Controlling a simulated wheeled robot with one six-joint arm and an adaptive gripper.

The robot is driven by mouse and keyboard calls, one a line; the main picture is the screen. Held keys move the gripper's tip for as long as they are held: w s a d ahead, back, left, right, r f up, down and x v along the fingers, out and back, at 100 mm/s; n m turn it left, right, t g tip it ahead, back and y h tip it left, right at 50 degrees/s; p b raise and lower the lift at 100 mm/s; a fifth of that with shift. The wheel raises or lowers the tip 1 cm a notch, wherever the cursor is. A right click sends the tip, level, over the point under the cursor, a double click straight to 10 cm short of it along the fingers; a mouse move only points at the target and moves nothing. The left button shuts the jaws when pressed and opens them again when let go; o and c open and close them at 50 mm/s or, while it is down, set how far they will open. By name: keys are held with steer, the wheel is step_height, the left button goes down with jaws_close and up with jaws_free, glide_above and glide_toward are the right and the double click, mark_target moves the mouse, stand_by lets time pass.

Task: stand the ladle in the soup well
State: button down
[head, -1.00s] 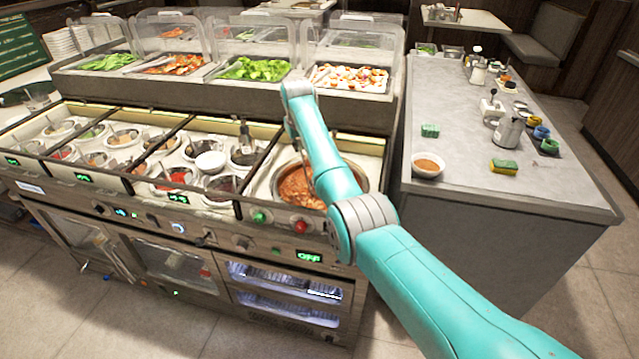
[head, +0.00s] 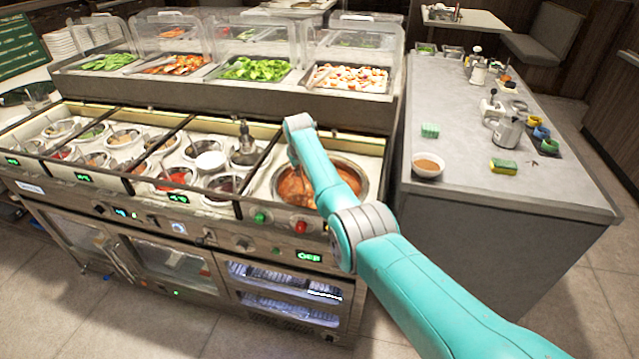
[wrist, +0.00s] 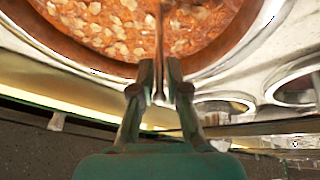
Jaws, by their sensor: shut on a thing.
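The soup well (head: 352,170) is the large round pot of orange-red soup at the right end of the counter in the head view, partly hidden by my arm. In the wrist view its soup (wrist: 100,25), with pale chunks, fills the top. My gripper (wrist: 160,75) is shut on the thin handle of the ladle (wrist: 159,40), close by the well's rim. The handle runs up the picture from between the fingers, in front of the soup. The ladle's bowl is not visible, and I cannot tell whether it is in the soup.
Smaller sauce wells (head: 172,178) with several ladles lie to the left. Behind rises a shelf of salad trays (head: 255,69) under clear guards. On the right, a grey counter (head: 470,130) holds a bowl (head: 428,165), sponges (head: 503,167) and jugs.

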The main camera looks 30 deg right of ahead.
steer(key=shift+f, duration=0.4)
stand_by(0.6)
steer(key=shift+c, duration=2.2)
jaws_free()
steer(key=shift+r, duration=0.1)
steer(key=shift+r, duration=4.4)
